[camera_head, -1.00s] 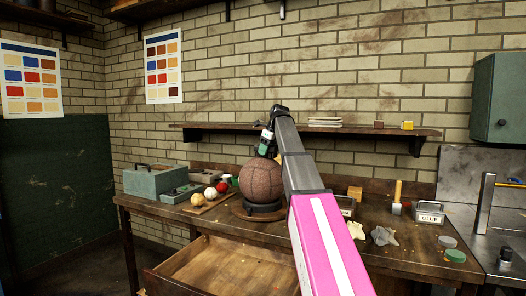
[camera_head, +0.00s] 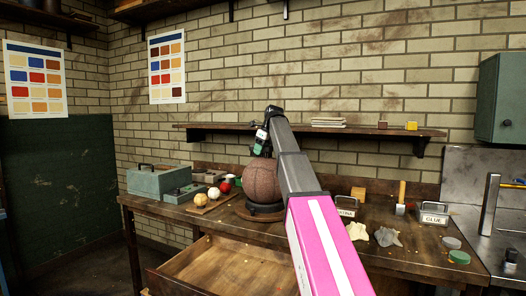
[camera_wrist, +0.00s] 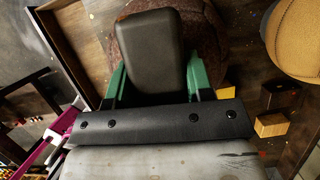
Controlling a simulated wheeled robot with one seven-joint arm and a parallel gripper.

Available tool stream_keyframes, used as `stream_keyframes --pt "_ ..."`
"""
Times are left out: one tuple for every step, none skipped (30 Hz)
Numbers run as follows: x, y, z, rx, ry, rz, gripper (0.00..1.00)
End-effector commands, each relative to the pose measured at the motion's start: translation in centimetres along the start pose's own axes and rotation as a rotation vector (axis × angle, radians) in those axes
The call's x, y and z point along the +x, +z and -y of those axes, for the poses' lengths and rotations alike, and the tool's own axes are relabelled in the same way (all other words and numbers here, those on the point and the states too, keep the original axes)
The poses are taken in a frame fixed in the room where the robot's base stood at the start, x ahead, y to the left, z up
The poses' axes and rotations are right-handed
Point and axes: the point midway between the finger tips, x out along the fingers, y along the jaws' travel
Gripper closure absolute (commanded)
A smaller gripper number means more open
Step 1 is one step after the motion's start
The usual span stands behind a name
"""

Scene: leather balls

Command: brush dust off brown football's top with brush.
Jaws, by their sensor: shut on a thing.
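The brown football (camera_head: 262,184) sits on a dark round stand (camera_head: 262,211) on the workbench. My gripper (camera_head: 262,143) is just above the ball's top in the head view. In the wrist view its green fingers (camera_wrist: 155,78) are shut on a dark, rounded block, which I take to be the brush (camera_wrist: 150,45). The pebbled football shows behind it in the wrist view (camera_wrist: 207,35). The brush's bristles are hidden, and I cannot tell whether they touch the ball. Any dust is too small to make out.
Small balls (camera_head: 214,193) and a grey-green toolbox (camera_head: 158,179) stand left of the football. An open drawer (camera_head: 225,262) juts out below. A GLUE tray (camera_head: 433,217), a mallet (camera_head: 401,200) and cloths (camera_head: 387,237) lie right. A wall shelf (camera_head: 345,131) hangs behind my arm.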

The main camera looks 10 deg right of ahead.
Motion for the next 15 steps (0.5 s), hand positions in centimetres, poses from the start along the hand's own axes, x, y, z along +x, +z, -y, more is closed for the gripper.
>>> stream_keyframes --pt "-0.1 -0.3 -0.1 0.0 0.0 0.0 0.71" --pt "-0.2 -0.5 -0.1 0.0 0.0 0.0 0.71" --pt "-0.3 -0.8 -0.1 0.001 0.0 0.001 0.71" --pt "-0.4 -1.0 -0.1 0.001 0.0 0.001 0.71" --pt "-0.5 -1.2 -0.1 0.0 0.0 0.001 0.71" --pt "-0.6 -1.6 -0.1 0.0 0.0 0.001 0.71" --pt "-0.7 -1.8 -0.1 0.0 0.0 0.001 0.71" --pt "-0.8 -2.1 -0.1 0.0 0.0 0.001 0.71" --pt "-0.9 -2.4 -0.1 0.0 0.0 0.001 0.71" --pt "-1.0 -2.6 -0.1 0.0 0.0 0.001 0.71" --pt "-1.1 -2.9 -0.1 0.0 0.0 0.001 0.71" --pt "-1.2 -3.2 -0.1 0.0 0.0 0.001 0.71" --pt "-1.3 -3.5 -0.1 0.0 0.0 0.001 0.71" --pt "-1.4 -3.7 -0.1 0.0 0.001 0.001 0.71" --pt "-1.5 -4.0 -0.1 0.0 0.001 0.001 0.71"
